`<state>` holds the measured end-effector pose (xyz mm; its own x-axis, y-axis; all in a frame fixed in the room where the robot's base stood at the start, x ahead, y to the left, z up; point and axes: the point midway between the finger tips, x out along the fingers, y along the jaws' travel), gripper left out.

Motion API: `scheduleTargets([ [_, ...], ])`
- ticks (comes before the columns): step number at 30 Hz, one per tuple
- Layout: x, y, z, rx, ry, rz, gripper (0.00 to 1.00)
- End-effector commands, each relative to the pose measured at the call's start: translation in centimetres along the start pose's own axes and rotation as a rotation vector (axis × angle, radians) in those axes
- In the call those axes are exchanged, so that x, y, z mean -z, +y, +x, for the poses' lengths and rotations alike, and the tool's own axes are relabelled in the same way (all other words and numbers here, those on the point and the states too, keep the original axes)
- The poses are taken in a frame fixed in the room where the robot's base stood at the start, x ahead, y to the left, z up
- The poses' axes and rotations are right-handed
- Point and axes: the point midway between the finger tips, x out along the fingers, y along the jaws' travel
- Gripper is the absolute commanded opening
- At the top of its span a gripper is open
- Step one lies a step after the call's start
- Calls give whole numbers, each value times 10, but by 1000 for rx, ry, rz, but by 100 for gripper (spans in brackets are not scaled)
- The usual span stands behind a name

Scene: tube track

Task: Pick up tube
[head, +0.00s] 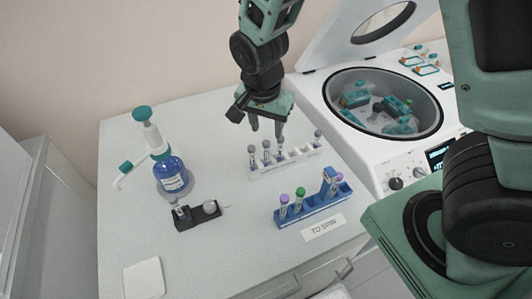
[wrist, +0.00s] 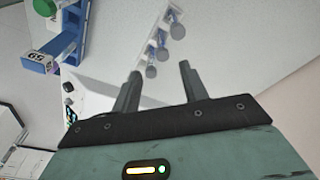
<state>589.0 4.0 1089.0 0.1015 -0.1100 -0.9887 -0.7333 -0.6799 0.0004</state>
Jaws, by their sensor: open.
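My gripper (head: 268,134) is open and empty above the white rack (head: 290,164), fingers pointing down. Several grey-capped tubes stand upright in that rack: three near its left end, such as one tube (head: 252,152), and one tube (head: 318,136) at its right end. In the wrist view, the open fingers (wrist: 157,82) frame a row of grey caps, the nearest cap (wrist: 151,72) just beyond the gap. The blue rack (head: 318,212) holds a purple-capped tube (head: 284,201) and a green-capped tube (head: 300,195). The task does not name which tube.
A "TO SPIN" label (head: 324,228) lies before the blue rack. A black holder (head: 198,218) and a blue dispenser bottle (head: 172,176) stand at left. An open centrifuge (head: 383,104) with teal buckets is at right. The front-left of the table is mostly clear around a white pad (head: 143,277).

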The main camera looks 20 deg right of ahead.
Motion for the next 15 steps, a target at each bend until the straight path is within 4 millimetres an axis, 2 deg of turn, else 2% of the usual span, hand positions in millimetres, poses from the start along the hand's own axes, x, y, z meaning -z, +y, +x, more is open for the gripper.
scheduleTargets([
  [3, 1, 1, 22, -6, -1, 1, 44],
  [6, 0, 1, 36, -5, -1, -1, 44],
  [15, 0, -1, 53, -2, -1, -2, 44],
])
